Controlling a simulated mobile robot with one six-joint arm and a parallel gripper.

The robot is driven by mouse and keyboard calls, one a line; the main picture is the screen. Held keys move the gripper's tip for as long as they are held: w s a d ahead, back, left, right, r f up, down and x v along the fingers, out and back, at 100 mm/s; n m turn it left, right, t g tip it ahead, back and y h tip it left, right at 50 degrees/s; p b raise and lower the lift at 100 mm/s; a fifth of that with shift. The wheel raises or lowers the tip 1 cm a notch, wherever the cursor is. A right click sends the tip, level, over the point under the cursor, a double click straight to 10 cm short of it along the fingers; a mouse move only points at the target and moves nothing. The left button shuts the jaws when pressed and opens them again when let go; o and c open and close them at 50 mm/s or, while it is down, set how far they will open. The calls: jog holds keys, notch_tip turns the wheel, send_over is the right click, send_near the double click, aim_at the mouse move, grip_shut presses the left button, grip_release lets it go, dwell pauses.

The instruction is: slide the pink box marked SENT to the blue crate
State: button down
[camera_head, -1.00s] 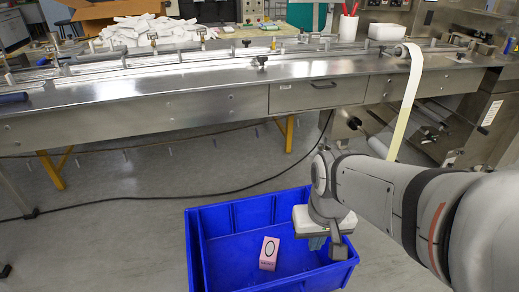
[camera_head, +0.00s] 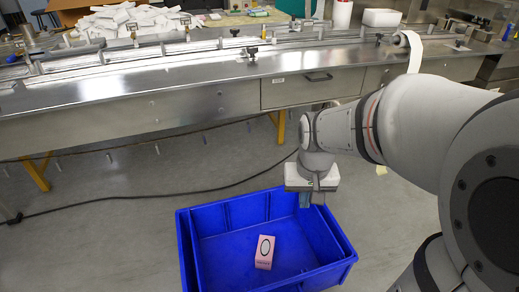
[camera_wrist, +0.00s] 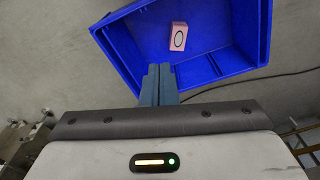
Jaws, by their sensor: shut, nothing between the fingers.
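A pink box (camera_head: 264,252) with a dark oval mark lies inside the blue crate (camera_head: 190,250) on the floor; its lettering is too small to read. The box also shows in the wrist view (camera_wrist: 178,37), resting on the floor of the crate (camera_wrist: 122,55), apart from the walls. My gripper (camera_head: 311,203) is above the crate's far right rim, up and to the right of the box. In the wrist view my gripper's fingertips (camera_wrist: 159,68) are together and empty, pointing toward the crate.
A long steel machine bench (camera_head: 200,98) runs across behind the crate, with a pile of white packets (camera_head: 135,20) at its back left. A yellow leg (camera_head: 37,172) stands under it. A dark cable (camera_head: 150,196) lies on the floor behind the crate. Grey floor around the crate is open.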

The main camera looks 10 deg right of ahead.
jog(key=w+d+f+m+p, duration=0.1)
jog(key=w+f+m, duration=0.1)
jog(key=w+f, duration=0.75)
jog(key=w+f+m, duration=0.2)
jog(key=w+f, duration=0.5)
jog(key=w, duration=0.5)
jog(key=w+f+m+b, duration=0.1)
jog(key=w+f, duration=0.1)
jog(key=f, duration=1.1)
jog(key=w+d+f+m+b, duration=0.1)
jog(key=w+f+m, duration=0.1)
jog(key=f, duration=1)
jog(key=w+f+m+g+b, duration=0.1)
jog(key=w+f, duration=0.1)
jog(key=f, duration=1.1)
jog(key=shift+d+f+m, duration=0.25)
jog(key=shift+f+m, duration=0.05)
jog(key=shift+f, duration=0.05)
jog(key=s+a, duration=0.2)
jog(key=shift+s+a, duration=0.1)
jog(key=shift+a, duration=0.2)
jog(key=shift+s+a, duration=0.2)
jog(key=shift+s, duration=0.05)
